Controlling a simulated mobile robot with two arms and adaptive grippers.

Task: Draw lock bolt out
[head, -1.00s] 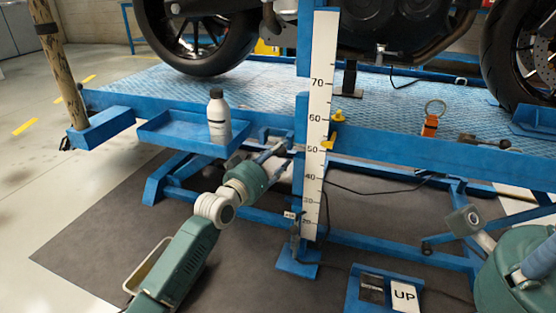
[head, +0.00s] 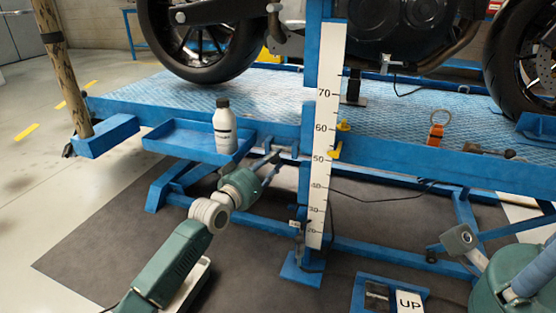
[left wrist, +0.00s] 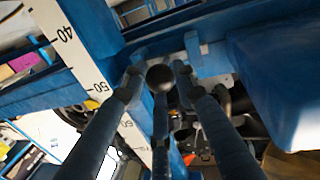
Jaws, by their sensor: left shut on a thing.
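The lock bolt's round dark knob (left wrist: 160,78) shows in the left wrist view, in front of a blue frame member with a small blue bracket beside it. My left gripper (left wrist: 157,88) has its dark fingers closed around this knob. In the head view my left gripper (head: 274,160) is at the blue lift frame, just left of the white scale post (head: 325,140) and below the deck edge.
A blue tray (head: 180,145) with a white bottle (head: 224,128) stands close above my left arm. A motorcycle stands on the blue deck (head: 270,105). An orange tag with a ring (head: 435,136) lies on the deck's right side. A sign marked UP (head: 409,301) is low at front.

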